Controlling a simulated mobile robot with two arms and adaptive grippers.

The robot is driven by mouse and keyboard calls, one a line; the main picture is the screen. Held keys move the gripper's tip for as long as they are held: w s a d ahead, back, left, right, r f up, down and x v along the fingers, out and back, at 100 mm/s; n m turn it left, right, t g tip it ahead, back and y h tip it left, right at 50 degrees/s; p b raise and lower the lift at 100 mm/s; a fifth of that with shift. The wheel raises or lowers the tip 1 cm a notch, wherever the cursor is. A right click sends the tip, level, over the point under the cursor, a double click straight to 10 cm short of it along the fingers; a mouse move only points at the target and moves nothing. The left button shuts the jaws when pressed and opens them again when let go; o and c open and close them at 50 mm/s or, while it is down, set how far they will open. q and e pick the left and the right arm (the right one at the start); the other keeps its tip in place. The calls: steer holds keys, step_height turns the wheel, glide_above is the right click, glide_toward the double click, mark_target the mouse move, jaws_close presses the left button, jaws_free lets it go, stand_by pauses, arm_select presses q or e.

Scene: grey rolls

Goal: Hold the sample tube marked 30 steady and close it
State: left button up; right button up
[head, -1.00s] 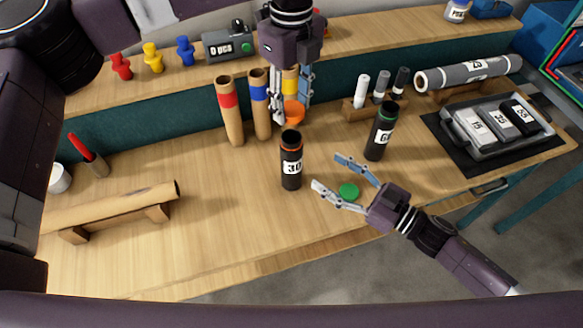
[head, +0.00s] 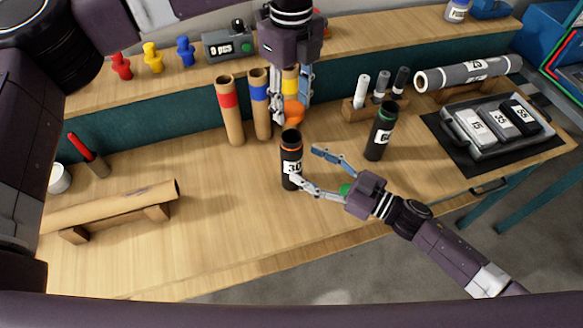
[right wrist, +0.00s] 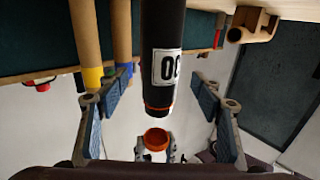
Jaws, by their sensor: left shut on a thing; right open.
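The sample tube marked 30 (head: 291,152) stands upright on the bench, black with an orange ring and an uncapped top. My left gripper (head: 291,106) is shut on an orange cap (head: 293,113), held above and slightly behind the tube's mouth. My right gripper (head: 306,167) is open at the tube's right side, one finger in front of it and one behind. In the right wrist view the tube (right wrist: 163,40) appears upside down between the open fingers (right wrist: 160,108), apart from both, with the orange cap (right wrist: 156,139) beyond its rim.
A green cap (head: 345,189) lies partly hidden under my right gripper. A black tube with a green ring (head: 380,133) stands to the right. Cardboard tubes (head: 230,112) stand behind left. A small rack (head: 366,113) stands behind right.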

mark_target(291, 155)
steer(key=x, duration=0.5)
steer(key=shift+w+a, duration=0.25)
jaws_close()
arm_select(q)
steer(key=shift+f, duration=2.5)
